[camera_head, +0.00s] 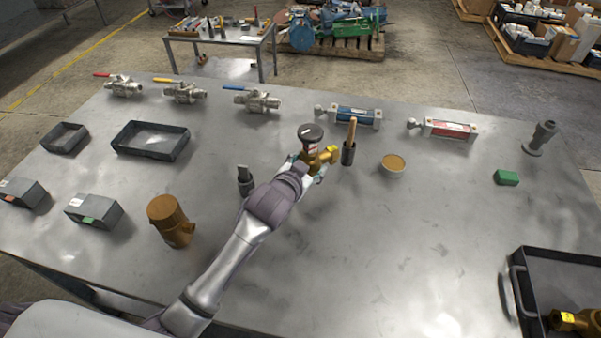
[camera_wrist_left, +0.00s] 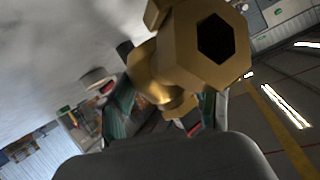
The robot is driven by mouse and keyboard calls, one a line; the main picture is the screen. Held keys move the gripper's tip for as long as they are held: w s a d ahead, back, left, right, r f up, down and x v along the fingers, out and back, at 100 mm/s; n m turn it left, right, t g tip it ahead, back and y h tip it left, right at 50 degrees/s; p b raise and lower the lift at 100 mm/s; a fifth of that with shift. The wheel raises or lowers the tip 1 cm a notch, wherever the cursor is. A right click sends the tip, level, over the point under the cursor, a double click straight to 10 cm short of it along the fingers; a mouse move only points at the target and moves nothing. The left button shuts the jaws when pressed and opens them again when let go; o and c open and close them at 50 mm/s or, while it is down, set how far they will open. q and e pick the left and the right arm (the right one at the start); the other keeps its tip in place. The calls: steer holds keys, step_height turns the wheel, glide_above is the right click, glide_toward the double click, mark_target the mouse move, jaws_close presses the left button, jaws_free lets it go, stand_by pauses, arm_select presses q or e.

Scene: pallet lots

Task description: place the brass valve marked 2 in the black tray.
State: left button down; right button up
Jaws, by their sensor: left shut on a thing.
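My left gripper (camera_head: 308,170) is shut on a brass valve (camera_head: 326,157) with a dark round handwheel, over the middle of the table. In the left wrist view the brass valve (camera_wrist_left: 190,60) fills the upper middle, its hexagonal open end facing the camera, between the fingers of my left gripper (camera_wrist_left: 168,108). I cannot read a number on it. A black tray (camera_head: 517,290) with a handle stands at the lower right, cut off by the picture edge. Another brass valve (camera_head: 570,321) with a yellow tag lies in it. My right gripper is not in view.
Close to the held valve stand a wooden-handled tool in a dark holder (camera_head: 348,152) and a round tin (camera_head: 393,166). A green block (camera_head: 507,178) and grey fitting (camera_head: 540,138) are right. Shallow dark bins (camera_head: 150,141) and a brown pipe fitting (camera_head: 170,221) are left. The centre-right table is clear.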

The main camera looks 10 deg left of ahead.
arm_select(q)
steer(key=shift+w+a+f, duration=0.2)
steer(key=shift+a+f, duration=0.1)
steer(key=shift+a, duration=0.2)
steer(key=shift+w+a+f, duration=0.2)
steer(key=shift+a+f, duration=0.05)
steer(key=shift+a, duration=0.2)
steer(key=shift+f+p, duration=0.3)
steer(key=shift+f, duration=1.65)
steer(key=shift+c, duration=1.2)
jaws_free()
steer(key=shift+s+f, duration=0.1)
steer(key=shift+f, duration=0.15)
